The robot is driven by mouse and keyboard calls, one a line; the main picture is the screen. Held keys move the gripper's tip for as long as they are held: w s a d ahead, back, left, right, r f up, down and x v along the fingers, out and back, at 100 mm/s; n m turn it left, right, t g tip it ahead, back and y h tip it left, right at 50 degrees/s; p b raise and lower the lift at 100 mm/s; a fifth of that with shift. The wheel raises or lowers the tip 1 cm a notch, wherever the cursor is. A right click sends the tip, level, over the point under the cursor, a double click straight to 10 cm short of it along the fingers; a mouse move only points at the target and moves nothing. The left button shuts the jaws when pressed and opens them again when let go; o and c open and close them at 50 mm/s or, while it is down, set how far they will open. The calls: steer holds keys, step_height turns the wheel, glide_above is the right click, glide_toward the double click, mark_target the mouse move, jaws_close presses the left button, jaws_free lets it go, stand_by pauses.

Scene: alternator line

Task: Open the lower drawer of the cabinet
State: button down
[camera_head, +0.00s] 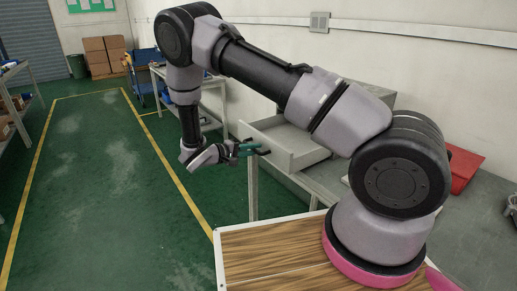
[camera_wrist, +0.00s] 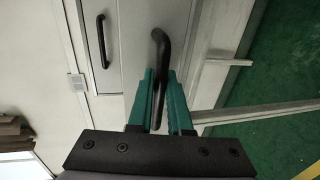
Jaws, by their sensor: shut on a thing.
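The grey cabinet (camera_head: 362,94) stands on a workbench beside the wall, partly hidden behind my arm. Its lower drawer (camera_head: 290,137) is pulled out, and its open inside shows in the head view. My gripper (camera_head: 253,149) is at the drawer's front, with green fingers. In the wrist view, my gripper (camera_wrist: 160,82) is shut on the black bar handle (camera_wrist: 163,43) of the lower drawer. The other black handle (camera_wrist: 101,41), on the upper drawer, is free, and that drawer looks shut.
A red bin (camera_head: 464,168) lies on the bench at the right. A wood-topped surface (camera_head: 262,250) is under my arm's base. Shelving (camera_head: 214,95) and cardboard boxes (camera_head: 103,55) stand farther back. The green floor (camera_head: 110,200) to the left is clear.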

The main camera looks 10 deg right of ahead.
steer(key=c, duration=0.8)
jaws_free()
steer(key=shift+c, duration=0.2)
steer(key=shift+a, duration=0.1)
steer(key=v, duration=1)
steer(key=shift+s+a, duration=0.2)
steer(key=shift+a, duration=0.05)
steer(key=shift+r, duration=0.1)
